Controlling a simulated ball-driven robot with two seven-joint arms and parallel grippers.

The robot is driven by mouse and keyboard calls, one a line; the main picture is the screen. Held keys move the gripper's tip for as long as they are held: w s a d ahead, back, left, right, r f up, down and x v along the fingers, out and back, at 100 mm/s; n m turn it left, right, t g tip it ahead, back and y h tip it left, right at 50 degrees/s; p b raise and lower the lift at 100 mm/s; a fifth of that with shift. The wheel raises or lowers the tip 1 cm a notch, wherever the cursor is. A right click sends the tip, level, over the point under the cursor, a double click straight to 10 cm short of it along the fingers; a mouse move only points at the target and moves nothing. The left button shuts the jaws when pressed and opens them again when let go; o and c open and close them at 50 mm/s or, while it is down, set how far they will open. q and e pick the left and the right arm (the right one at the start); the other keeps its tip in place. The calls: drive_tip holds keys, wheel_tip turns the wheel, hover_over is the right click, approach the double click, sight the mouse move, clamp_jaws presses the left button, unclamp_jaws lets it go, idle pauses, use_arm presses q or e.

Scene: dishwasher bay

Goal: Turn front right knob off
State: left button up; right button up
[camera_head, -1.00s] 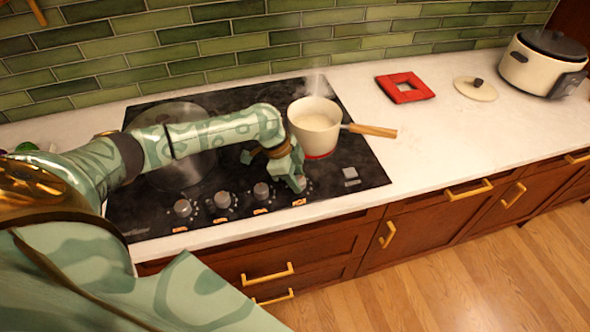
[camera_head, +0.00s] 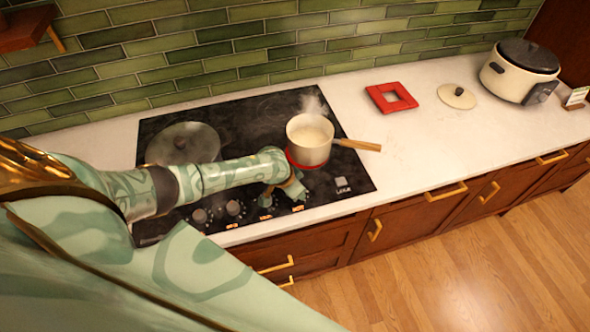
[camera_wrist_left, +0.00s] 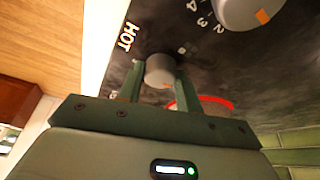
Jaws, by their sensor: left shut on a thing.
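My left gripper (camera_head: 298,192) is at the rightmost knob on the front edge of the black cooktop (camera_head: 262,108). In the left wrist view, its two fingers (camera_wrist_left: 160,80) are shut on a round grey knob (camera_wrist_left: 160,71), one on each side. In the head view the gripper covers this knob. The knob's pointer cannot be made out clearly. A cream pot (camera_head: 309,146) with a wooden handle stands on the front right burner. A red glowing ring (camera_wrist_left: 213,100) shows at that burner, and steam rises from the pot. My right gripper is not in view.
Other knobs (camera_head: 233,208) line the front edge to the left; a neighbouring knob (camera_wrist_left: 243,10) has an orange mark. A glass lid (camera_head: 184,144) sits at the left. A red trivet (camera_head: 391,97), a small lid (camera_head: 457,96) and a cooker (camera_head: 518,72) stand on the right counter.

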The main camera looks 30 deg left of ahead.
use_arm(q)
drive_tip(key=shift+n+p, duration=0.3)
drive_tip(key=shift+n, duration=0.1)
drive_tip(key=o, duration=1)
drive_tip(key=p+v, duration=0.1)
drive_tip(key=v, duration=0.4)
drive_tip(key=p+v, duration=0.2)
drive_tip(key=v, duration=0.3)
drive_tip(key=p+v, duration=0.2)
drive_tip(key=v, duration=0.4)
drive_tip(key=shift+s+d+r, duration=0.1)
drive_tip(key=shift+d, duration=0.15)
